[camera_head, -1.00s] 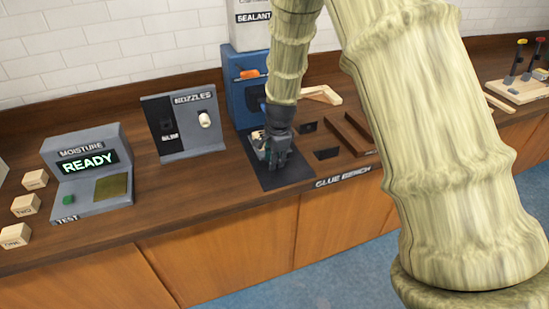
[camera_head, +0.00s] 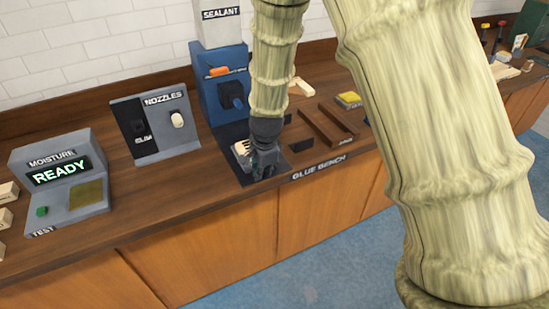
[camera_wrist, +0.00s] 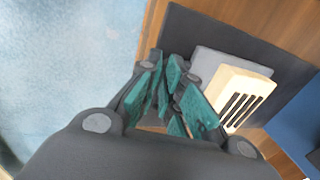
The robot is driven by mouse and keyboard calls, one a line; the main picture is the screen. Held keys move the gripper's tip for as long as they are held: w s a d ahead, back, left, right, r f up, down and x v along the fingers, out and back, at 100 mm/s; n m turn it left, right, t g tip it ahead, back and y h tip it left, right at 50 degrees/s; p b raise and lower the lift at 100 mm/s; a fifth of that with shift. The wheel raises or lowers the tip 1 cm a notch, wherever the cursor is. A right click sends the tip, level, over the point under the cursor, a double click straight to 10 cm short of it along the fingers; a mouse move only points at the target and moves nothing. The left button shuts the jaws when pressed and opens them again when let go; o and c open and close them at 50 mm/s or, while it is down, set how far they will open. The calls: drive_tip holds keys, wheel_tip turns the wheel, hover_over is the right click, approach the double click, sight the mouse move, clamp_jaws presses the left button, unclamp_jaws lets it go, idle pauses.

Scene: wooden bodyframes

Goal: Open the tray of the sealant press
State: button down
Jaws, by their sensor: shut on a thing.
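The blue sealant press (camera_head: 210,104) stands at the back of the bench, under a white block labelled SEALANT. Its grey tray (camera_wrist: 212,62) sits over a dark mat (camera_wrist: 192,27) in front of the press. A pale wooden slotted piece (camera_wrist: 240,92) lies on the tray, and its slots also show in the head view (camera_head: 241,147). My gripper (camera_head: 262,168) is low at the tray's front side. In the wrist view its teal-padded fingers (camera_wrist: 172,88) are shut at the tray's front edge. The fingers hide the gripped part, apparently the tray's handle.
The NOZZLES stand (camera_head: 155,124) and the moisture tester (camera_head: 62,180), reading READY, are to the left. A brown wooden frame (camera_head: 322,125) and a yellow-topped item (camera_head: 348,99) are to the right. The bench front edge lies close to my gripper.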

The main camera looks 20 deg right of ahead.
drive_tip(key=shift+s, duration=0.5)
drive_tip(key=c, duration=1.6)
unclamp_jaws()
drive_tip(key=shift+o, duration=0.2)
drive_tip(key=shift+r, duration=0.1)
wheel_tip(320, 180, up, 12)
drive_tip(key=s, duration=0.2)
drive_tip(key=shift+d+f, duration=0.2)
drive_tip(key=shift+d, duration=0.1)
drive_tip(key=shift+s, duration=0.15)
